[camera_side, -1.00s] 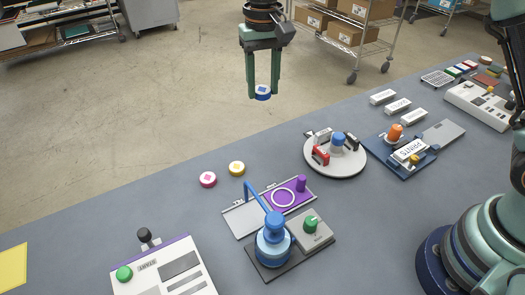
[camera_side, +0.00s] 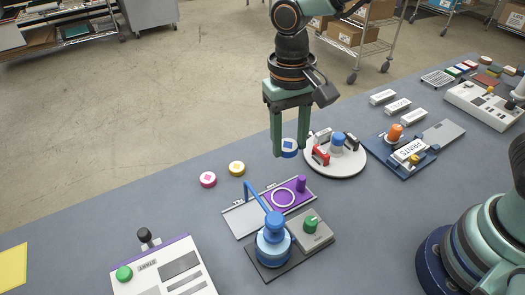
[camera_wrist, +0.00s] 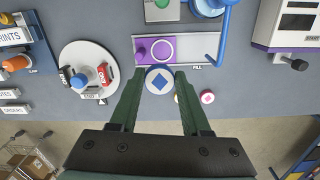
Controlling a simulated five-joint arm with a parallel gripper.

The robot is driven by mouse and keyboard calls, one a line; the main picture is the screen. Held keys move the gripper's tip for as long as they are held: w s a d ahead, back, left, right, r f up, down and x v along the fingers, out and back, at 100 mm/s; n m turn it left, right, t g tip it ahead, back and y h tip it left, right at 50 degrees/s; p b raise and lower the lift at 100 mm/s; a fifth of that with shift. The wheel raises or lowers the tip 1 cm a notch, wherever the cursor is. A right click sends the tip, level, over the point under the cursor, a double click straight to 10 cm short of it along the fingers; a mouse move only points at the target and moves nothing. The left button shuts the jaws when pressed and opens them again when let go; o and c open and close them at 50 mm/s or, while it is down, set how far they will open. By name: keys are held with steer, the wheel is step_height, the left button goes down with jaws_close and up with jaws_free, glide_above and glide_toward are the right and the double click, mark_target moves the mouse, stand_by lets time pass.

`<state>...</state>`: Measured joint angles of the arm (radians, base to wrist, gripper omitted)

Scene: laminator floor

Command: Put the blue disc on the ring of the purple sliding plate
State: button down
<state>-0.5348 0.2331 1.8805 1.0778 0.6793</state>
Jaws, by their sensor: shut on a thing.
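My gripper (camera_side: 291,153) is shut on the blue disc (camera_side: 289,148), which has a white top with a blue diamond. It holds the disc in the air above the bench, behind the purple plate in the side view. The disc also shows between the fingertips in the wrist view (camera_wrist: 159,80). The purple sliding plate (camera_side: 273,199) lies on a grey track and bears a white ring (camera_side: 283,198) and a purple knob (camera_side: 301,184). The ring shows empty. In the wrist view the ring (camera_wrist: 161,49) is just beyond the disc, apart from it.
A blue post with a bent arm (camera_side: 274,239) stands in front of the track, its bar reaching over the grey part. A round white turntable (camera_side: 335,169) with clips is to the right. Pink (camera_side: 208,179) and yellow (camera_side: 237,168) discs lie left. A green-knobbed box (camera_side: 310,232) is near.

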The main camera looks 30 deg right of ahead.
mark_target(286, 200)
step_height(286, 200, down, 15)
steer(key=shift+r, duration=0.2)
steer(key=shift+f, duration=0.7)
steer(key=c, duration=0.6)
jaws_free()
steer(key=shift+d, duration=0.15)
steer(key=shift+c, duration=0.2)
steer(key=r, duration=0.9)
steer(key=w+r, duration=0.1)
steer(key=r, duration=0.3)
steer(key=shift+r, duration=0.2)
steer(key=s+d+r+t, duration=0.2)
steer(key=d+r, duration=0.3)
steer(key=d, duration=0.4)
steer(key=s+d+r+n+t, duration=0.1)
steer(key=s+d+r+t, duration=0.2)
steer(key=d+r, duration=0.3)
steer(key=shift+s+d+r+n+t, duration=0.3)
steer(key=shift+d+t, duration=0.3)
steer(key=shift+d, duration=1.55)
